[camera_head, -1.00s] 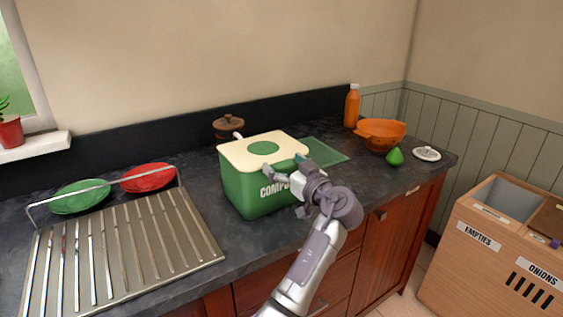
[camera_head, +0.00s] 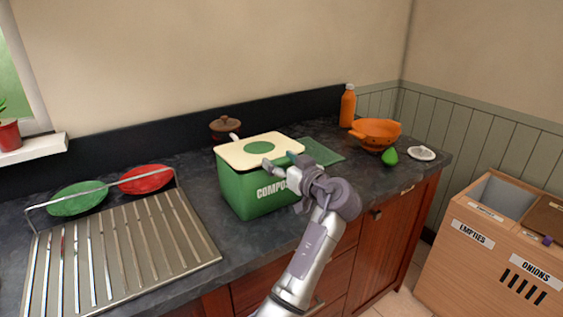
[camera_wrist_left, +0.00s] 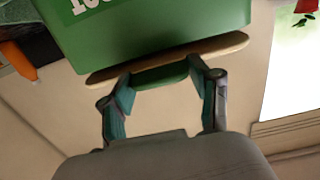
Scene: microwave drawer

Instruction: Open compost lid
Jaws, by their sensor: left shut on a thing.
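The green compost bin (camera_head: 250,192) stands on the dark counter, with its cream lid (camera_head: 236,155) on top. A green round part (camera_head: 259,147) is at the middle of the lid. My left gripper (camera_head: 283,161) is at the lid's front right edge in the head view. In the left wrist view, its teal-padded fingers (camera_wrist_left: 159,72) lie on either side of the lid's green part (camera_wrist_left: 158,79), shut on it. The lid's cream edge (camera_wrist_left: 170,58) lies against the bin (camera_wrist_left: 160,28); I see no clear gap. My right gripper is not in view.
A metal drying rack (camera_head: 130,245) with a green plate (camera_head: 77,198) and a red plate (camera_head: 146,179) is at left. A brown pot (camera_head: 225,129) is behind the bin. An orange colander (camera_head: 377,133), orange bottle (camera_head: 347,106) and green pear-like item (camera_head: 389,157) are at right.

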